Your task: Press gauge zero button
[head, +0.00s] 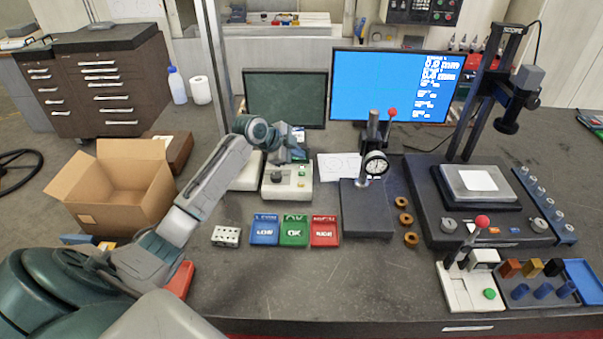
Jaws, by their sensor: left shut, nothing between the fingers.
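My left gripper (290,158) comes in from the left and hangs over the back of a small white box (287,192). It is shut and empty. A small screen behind the box is partly hidden by my gripper. I cannot tell whether the fingertips touch the box. A round dial gauge (375,164) sits on a dark stand (367,208) to the right, with a red-knobbed lever above it. My right gripper is not in view.
Blue (264,231), green (294,231) and red (325,231) trays lie in front of the box. A perforated block (226,236) is left of them. Several brass rings lie right of the gauge stand. A camera stand (490,80) rises at right. The front middle of the bench is clear.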

